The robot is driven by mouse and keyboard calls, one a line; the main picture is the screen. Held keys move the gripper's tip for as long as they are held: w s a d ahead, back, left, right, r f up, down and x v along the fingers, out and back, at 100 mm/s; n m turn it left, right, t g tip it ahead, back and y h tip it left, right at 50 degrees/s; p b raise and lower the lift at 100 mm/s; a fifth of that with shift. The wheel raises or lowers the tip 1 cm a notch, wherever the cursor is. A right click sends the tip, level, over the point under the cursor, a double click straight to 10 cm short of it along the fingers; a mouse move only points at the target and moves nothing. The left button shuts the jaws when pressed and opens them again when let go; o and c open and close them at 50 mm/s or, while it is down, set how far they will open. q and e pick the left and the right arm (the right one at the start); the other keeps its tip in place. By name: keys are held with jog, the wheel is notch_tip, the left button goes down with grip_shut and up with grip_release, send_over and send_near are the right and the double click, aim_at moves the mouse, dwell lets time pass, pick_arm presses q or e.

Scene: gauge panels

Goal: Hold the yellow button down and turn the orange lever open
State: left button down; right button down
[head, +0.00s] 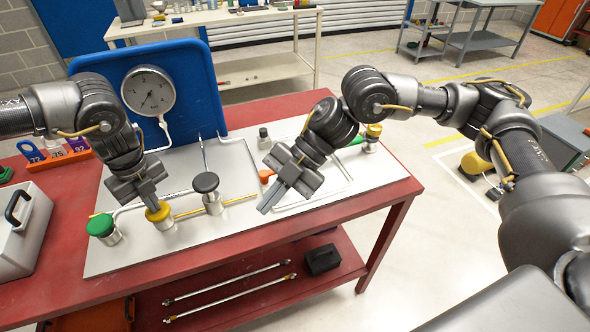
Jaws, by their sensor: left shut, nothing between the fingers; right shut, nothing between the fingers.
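The yellow button (160,216) stands on a metal post on the light panel (140,262), between a green and a black one. My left gripper (153,205) points down with its shut fingertips at the top of the yellow button. They appear to touch it; how far the button is pressed I cannot tell. The orange lever (265,175) shows as a small piece just left of my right gripper (266,208); the rest is hidden behind that gripper. My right gripper is shut and empty, its fingertips over the panel in front of the lever.
A green button (101,226) and a black button (206,183) flank the yellow one. A round gauge (148,90) is on the blue board (198,80). A yellow-topped fitting (374,131) and a green handle (357,141) are at the panel's right. A grey case (28,232) stands left on the red table.

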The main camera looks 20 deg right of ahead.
pick_arm(q)
jog(key=shift+s, duration=0.1)
pick_arm(e)
jog(key=w+d+r+m+t+h, duration=0.2)
jog(key=d+m+t+h, duration=0.2)
jog(key=d, duration=1)
jog(key=m+t, duration=0.3)
jog(key=m, duration=0.2)
jog(key=shift+w+d+r+m+t+h, duration=0.2)
jog(key=shift+w+m+t+h, duration=0.1)
jog(key=shift+w+m, duration=0.1)
jog(key=x, duration=1)
jog(key=shift+a+f, duration=0.2)
jog(key=w, duration=0.2)
jog(key=shift+w+r, duration=0.2)
jog(key=shift+w, duration=0.7)
